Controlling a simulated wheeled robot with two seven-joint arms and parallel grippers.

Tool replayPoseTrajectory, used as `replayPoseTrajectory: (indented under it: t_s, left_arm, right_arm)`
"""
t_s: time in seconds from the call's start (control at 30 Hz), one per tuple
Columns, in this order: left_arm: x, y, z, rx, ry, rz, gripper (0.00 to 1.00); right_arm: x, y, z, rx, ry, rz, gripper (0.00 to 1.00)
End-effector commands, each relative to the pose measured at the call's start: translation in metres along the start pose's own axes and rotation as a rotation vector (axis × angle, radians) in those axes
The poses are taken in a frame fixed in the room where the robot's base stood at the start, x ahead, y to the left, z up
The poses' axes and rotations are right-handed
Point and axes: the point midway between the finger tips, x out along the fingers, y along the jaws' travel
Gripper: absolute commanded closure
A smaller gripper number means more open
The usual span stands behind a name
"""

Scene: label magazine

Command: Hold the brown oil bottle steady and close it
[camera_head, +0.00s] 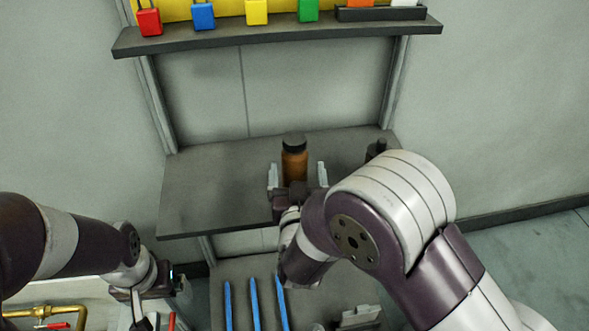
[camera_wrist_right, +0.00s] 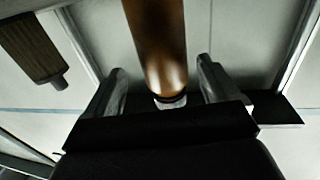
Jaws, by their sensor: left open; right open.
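The brown oil bottle (camera_head: 294,163) stands upright on the dark grey shelf (camera_head: 215,185), with a dark cap (camera_head: 294,141) on its top. How tight the cap sits cannot be told. My right gripper (camera_head: 298,176) is open, with one finger on each side of the bottle. In the right wrist view the bottle (camera_wrist_right: 155,40) runs down between the two fingers (camera_wrist_right: 165,88), with gaps showing at both sides. My left gripper (camera_head: 150,308) is open and low at the left, well away from the bottle; its fingertips are partly unclear.
A dark object (camera_head: 376,149) stands on the shelf to the right, partly behind my right arm. Above is a rack (camera_head: 280,37) with several coloured padlocks. Below are blue strips (camera_head: 254,300) on a grey surface. Brass piping (camera_head: 40,312) is at lower left. The shelf's left part is clear.

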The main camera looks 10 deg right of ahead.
Motion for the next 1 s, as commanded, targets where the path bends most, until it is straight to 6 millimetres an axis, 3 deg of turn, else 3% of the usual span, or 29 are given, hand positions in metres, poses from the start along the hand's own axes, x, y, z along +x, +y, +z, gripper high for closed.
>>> replayPoseTrajectory:
  t_s: [0.37, 0.7, 1.0]
  left_arm:
    - [0.001, 0.0, 0.0, 0.0, 0.0, 0.0, 0.09]
    - [0.01, 0.0, 0.001, 0.0, 0.0, 0.0, 0.09]
    - [0.009, 0.0, 0.001, 0.0, 0.0, 0.0, 0.09]
  right_arm:
    - [0.005, -0.001, 0.0, 0.0, 0.0, -0.001, 0.12]
    - [0.051, -0.005, -0.001, -0.001, -0.001, 0.0, 0.12]
    - [0.055, -0.005, -0.003, -0.001, -0.001, -0.001, 0.12]
